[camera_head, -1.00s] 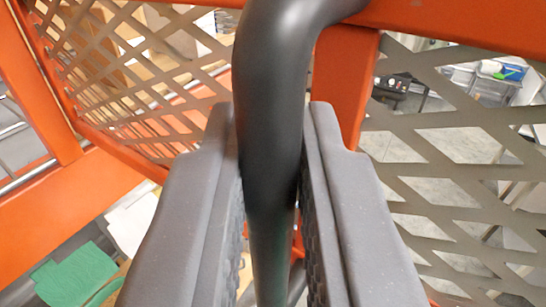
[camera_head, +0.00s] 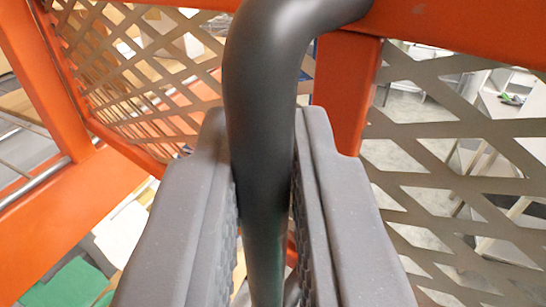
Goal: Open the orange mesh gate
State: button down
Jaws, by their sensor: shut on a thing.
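The orange mesh gate fills the view, with an orange frame bar (camera_head: 455,22) at the top right and grey-tan diamond mesh (camera_head: 440,165) below it. A dark grey bent tube handle (camera_head: 262,110) curves from the top bar and runs down the middle. My gripper (camera_head: 266,190) is shut around the handle's vertical part, one grey finger on each side. The handle's lower end is partly hidden between the fingers.
Another orange-framed mesh panel (camera_head: 130,75) stands at the left, with an orange post (camera_head: 45,85) beside it. Behind the mesh at right are a pale floor and blurred furniture. A green item (camera_head: 70,283) lies low at the left.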

jog(key=c, duration=1.5)
grip_release()
jog(key=shift+w, duration=0.1)
jog(key=shift+c, duration=0.2)
jog(key=s+d, duration=0.1)
jog(key=s, duration=1.3)
jog(key=shift+d, duration=0.1)
